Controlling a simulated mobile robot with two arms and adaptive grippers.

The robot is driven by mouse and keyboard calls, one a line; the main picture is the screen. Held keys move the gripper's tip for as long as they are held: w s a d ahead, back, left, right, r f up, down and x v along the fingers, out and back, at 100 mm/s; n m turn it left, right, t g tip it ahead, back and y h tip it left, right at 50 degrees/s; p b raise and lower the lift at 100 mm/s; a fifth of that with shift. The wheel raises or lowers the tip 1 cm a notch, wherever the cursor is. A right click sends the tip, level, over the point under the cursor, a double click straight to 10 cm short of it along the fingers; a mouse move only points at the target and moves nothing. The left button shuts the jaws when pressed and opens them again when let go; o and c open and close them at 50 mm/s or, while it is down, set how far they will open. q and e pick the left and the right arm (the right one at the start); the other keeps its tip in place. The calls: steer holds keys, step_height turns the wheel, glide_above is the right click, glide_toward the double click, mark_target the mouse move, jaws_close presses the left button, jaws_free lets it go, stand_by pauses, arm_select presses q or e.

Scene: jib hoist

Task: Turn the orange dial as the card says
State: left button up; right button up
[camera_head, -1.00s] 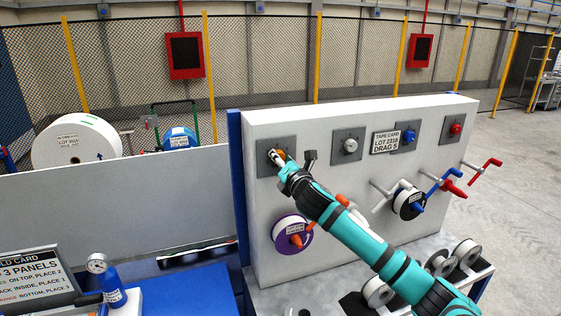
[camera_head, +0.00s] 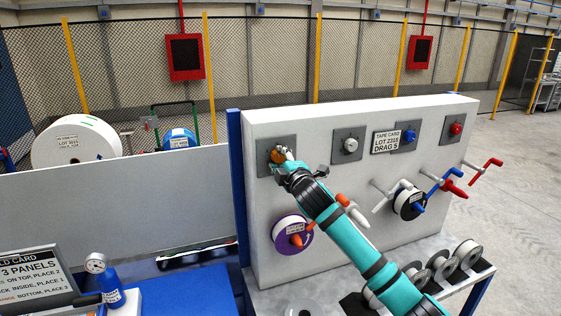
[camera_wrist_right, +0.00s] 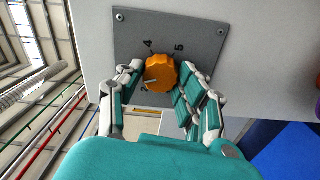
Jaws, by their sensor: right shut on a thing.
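The orange dial (camera_head: 278,157) sits on a grey square plate on the white panel, at the panel's upper left. In the right wrist view the orange dial (camera_wrist_right: 161,73) has a pale line toward its lower left, beside a partly hidden number. The numbers 4 and 5 show above the dial. My right gripper (camera_head: 284,163) is shut on the dial, with fingers on both sides of it (camera_wrist_right: 158,78). The tape card (camera_head: 386,143) on the panel reads "LOT 2318 DRAG 5". My left gripper is out of view.
White (camera_head: 350,145), blue (camera_head: 409,137) and red (camera_head: 456,129) knobs sit on plates further right. A purple reel (camera_head: 291,236) and cranks stick out below. Another card (camera_head: 35,275) and a blue gauge bottle (camera_head: 110,288) stand at lower left.

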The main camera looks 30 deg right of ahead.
steer(key=m, duration=0.3)
steer(key=shift+f+m, duration=0.1)
steer(key=shift+m, duration=0.3)
steer(key=m, duration=0.3)
steer(key=shift+m, duration=0.3)
steer(key=m, duration=0.6)
steer(key=shift+f, duration=0.1)
steer(key=m+p, duration=0.1)
steer(key=m, duration=0.6)
steer(key=shift+m, duration=0.3)
steer(key=m, duration=0.4)
steer(key=shift+m, duration=1.4)
